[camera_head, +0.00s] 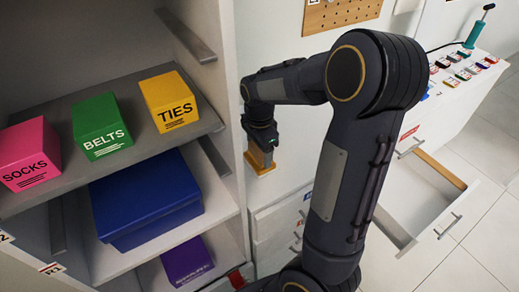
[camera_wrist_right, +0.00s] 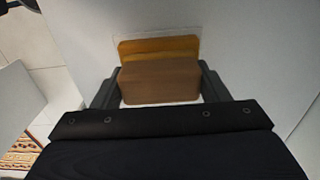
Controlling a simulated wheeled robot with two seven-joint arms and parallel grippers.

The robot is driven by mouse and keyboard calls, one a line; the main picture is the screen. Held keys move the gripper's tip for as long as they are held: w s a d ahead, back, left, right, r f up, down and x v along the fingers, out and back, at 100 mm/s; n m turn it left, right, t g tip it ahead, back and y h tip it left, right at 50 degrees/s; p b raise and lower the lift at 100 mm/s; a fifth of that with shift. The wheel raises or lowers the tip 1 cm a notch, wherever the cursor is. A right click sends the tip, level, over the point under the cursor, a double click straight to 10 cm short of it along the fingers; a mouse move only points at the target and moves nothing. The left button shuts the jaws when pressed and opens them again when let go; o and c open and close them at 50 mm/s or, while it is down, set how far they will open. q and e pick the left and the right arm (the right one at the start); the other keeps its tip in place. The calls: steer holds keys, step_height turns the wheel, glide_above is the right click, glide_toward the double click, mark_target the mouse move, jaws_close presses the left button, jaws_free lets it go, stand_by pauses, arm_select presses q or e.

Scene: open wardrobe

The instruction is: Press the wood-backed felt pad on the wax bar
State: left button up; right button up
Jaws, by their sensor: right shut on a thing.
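My right gripper (camera_head: 261,146) is shut on the wood-backed felt pad, whose brown block (camera_wrist_right: 160,82) sits between its two fingers in the right wrist view (camera_wrist_right: 159,88). The felt face is hidden. My left gripper is not in view.
The open wardrobe has a shelf (camera_head: 150,142) holding pink SOCKS (camera_head: 30,153), green BELTS (camera_head: 101,125) and yellow TIES (camera_head: 169,100) boxes. A blue box (camera_head: 145,198) and a purple box (camera_head: 186,260) stand lower. An open drawer (camera_head: 432,200) juts out at right.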

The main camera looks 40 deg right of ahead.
steer(key=shift+r+p, duration=3.3)
steer(key=shift+r, duration=0.2)
